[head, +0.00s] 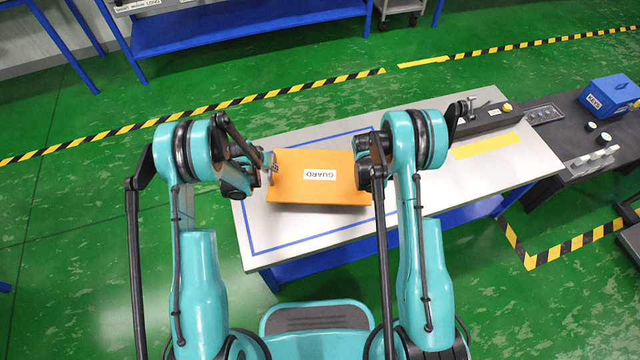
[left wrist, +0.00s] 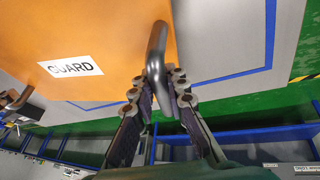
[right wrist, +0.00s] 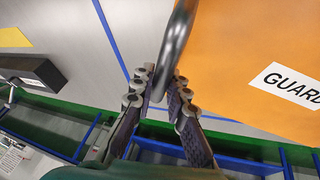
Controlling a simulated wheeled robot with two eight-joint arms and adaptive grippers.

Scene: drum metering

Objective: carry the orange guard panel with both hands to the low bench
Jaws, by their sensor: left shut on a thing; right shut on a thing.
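The orange guard panel (head: 318,190) with a white GUARD label is over the bench top (head: 290,225), within the blue outlined area. Whether it rests on the surface or hangs just above is hard to tell. My left gripper (head: 270,168) is shut on the dark handle (left wrist: 157,50) at the panel's left end. My right gripper (head: 366,170) is at the right end, shut on the other handle (right wrist: 178,40). In the head view my arms partly hide both ends. The panel also shows in the left wrist view (left wrist: 90,30) and right wrist view (right wrist: 250,40).
A yellow strip (head: 487,146) and a dark grey box (head: 480,122) are on the bench's right part. A dark table with a blue box (head: 610,95) adjoins at right. A blue shelf (head: 240,25) stands at the back beyond striped floor tape (head: 190,118).

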